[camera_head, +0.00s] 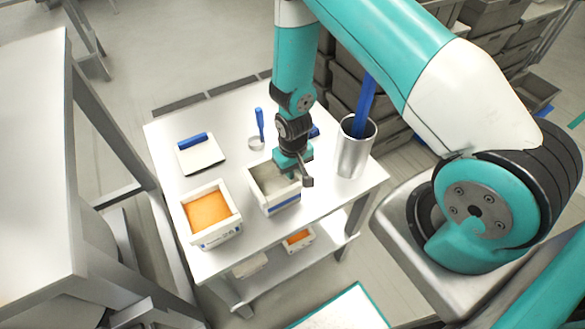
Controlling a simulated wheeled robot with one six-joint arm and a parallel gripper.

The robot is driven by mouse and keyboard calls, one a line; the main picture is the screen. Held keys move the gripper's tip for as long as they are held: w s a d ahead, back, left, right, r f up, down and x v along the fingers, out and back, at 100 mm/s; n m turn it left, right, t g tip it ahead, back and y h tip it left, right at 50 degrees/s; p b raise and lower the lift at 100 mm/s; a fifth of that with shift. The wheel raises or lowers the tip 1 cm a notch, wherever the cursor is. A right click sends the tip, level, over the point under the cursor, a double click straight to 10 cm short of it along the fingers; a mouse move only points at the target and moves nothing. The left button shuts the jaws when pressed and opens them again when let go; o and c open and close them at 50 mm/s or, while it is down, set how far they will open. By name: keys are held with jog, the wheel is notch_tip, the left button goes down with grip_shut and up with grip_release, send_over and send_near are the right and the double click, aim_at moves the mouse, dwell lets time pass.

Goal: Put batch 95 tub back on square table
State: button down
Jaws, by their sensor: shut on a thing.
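A white tub (263,200) with pale grey contents and a blue-marked label stands at or just above the front of a white table (223,120). My gripper (298,178) points down and is shut on the tub's right rim; the fingertips are partly hidden. I cannot tell whether the tub's base touches the table. A second white tub (222,238) with orange contents stands on the table to the left, apart from the first. The batch numbers are too small to read.
A steel canister (353,155) with a blue handle stands close to the right of my gripper. A white pad with a blue roller (193,141) and a small dish with a blue-handled tool (260,127) lie behind. Another orange-filled tub (299,241) is on the lower shelf.

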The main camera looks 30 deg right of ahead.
jog(key=c, duration=1.1)
grip_release()
jog(key=shift+f, duration=0.15)
jog(key=s+a+r+n+y+b, duration=0.1)
jog(key=a+r, duration=0.1)
jog(key=r, duration=0.8)
jog(key=s+a+r+b, duration=0.1)
jog(key=a+r, duration=0.1)
jog(key=r, duration=0.8)
jog(key=s+a+r+n+y, duration=0.1)
jog(key=s+a+r+n, duration=0.2)
jog(key=s+r, duration=0.5)
jog(key=s+a+r+n+y, duration=0.2)
jog(key=s+a+r+n, duration=0.1)
jog(key=s+r, duration=0.5)
jog(key=shift+a+r, duration=0.25)
jog(key=shift+r, duration=0.1)
jog(key=shift+s+f, duration=0.1)
